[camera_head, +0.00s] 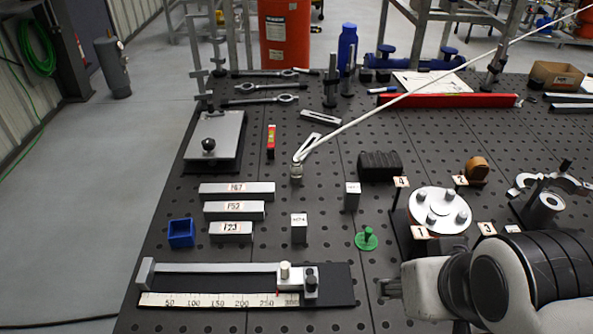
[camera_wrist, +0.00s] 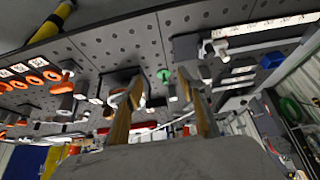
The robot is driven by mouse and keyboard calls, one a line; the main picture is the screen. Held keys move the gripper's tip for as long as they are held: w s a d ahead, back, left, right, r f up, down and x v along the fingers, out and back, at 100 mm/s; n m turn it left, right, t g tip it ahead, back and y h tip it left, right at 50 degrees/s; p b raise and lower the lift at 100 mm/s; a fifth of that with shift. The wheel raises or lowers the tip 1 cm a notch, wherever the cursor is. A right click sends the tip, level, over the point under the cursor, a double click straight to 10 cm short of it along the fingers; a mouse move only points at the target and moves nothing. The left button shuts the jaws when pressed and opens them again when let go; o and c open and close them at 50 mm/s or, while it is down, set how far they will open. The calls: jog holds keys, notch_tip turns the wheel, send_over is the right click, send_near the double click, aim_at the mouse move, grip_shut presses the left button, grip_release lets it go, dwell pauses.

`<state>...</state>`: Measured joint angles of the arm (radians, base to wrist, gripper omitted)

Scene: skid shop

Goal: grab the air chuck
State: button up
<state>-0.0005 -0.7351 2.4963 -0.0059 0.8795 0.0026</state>
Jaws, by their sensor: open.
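The air chuck (camera_head: 296,172) looks to be the small metal fitting at the near end of a thin white hose (camera_head: 400,97) in the head view. It stands on the dark perforated table (camera_head: 330,225), left of the black ribbed block. My arm comes in at the lower right of the head view, well apart from the fitting. In the wrist view my gripper (camera_wrist: 160,74) is open, with its two fingers apart and nothing visibly held. That view is tilted and upside down, and I cannot make out the air chuck in it.
The white hose slants to the upper right.

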jog(key=w+d+t, duration=0.1)
jog(key=w+t, duration=0.1)
jog(key=w, duration=1.1)
jog(key=n+t+y, duration=0.2)
jog(key=n+t, duration=0.2)
send_near(297, 170)
jog(key=s+d+r, duration=0.1)
jog(key=d+r, duration=0.3)
jog(key=d, duration=0.4)
jog(key=w+a+f+y, duration=0.1)
jog(key=a+f, duration=0.1)
jog(key=w+a+f+y, duration=0.1)
jog(key=a+f, duration=0.1)
jog(key=w+a+f+n+y, duration=0.1)
jog(key=w+a, duration=0.1)
jog(key=shift+w+a+f, duration=0.1)
jog(key=shift+a+f, duration=0.05)
jog(key=shift+f, duration=0.25)
jog(key=shift+w+a+f+y, duration=0.15)
jog(key=shift+a+f+y, duration=0.2)
jog(key=shift+a+y, duration=0.15)
jog(key=shift+x, duration=1.3)
jog(key=shift+w+d+f, duration=0.1)
jog(key=shift+w, duration=0.05)
